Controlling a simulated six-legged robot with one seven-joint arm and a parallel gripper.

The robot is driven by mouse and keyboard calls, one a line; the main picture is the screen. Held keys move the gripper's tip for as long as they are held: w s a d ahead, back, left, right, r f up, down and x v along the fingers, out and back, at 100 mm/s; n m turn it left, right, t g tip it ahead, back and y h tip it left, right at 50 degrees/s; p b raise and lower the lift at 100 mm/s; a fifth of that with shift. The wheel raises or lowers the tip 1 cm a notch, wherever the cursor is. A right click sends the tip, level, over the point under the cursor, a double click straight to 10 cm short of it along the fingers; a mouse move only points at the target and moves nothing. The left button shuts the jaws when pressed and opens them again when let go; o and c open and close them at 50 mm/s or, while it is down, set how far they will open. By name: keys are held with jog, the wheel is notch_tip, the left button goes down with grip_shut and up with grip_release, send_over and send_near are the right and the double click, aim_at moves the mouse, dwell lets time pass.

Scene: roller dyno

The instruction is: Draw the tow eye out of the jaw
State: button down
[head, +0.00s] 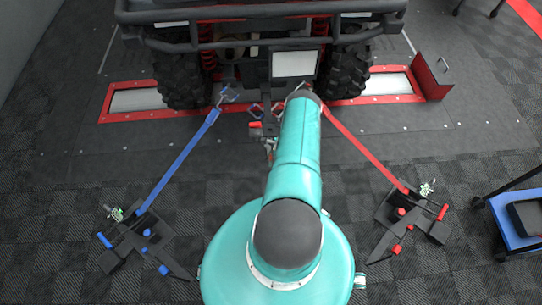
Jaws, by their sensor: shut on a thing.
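My gripper is not seen; my own teal arm reaches forward to the vehicle's rear and covers the place beyond its dark elbow. A dark upright hitch part (267,112) stands below the middle of the vehicle's rear, left of my arm. A small red part (256,125) and some small pale and green pieces (270,147) sit at its lower end, partly hidden by my arm. I cannot tell which of these is the tow eye or the jaw, or whether the two are engaged.
The vehicle (262,32) stands with its rear wheels at the red-framed rollers (136,100). A blue strap (180,160) and a red strap (362,148) run to floor anchors left (147,240) and right (410,216). A blue cart (520,215) stands at the right edge.

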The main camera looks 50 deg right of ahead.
jog(key=s+a+r, duration=0.2)
jog(key=s+a, duration=0.5)
jog(key=a, duration=0.1)
jog(key=shift+r, duration=0.2)
dwell(0.9)
dwell(0.4)
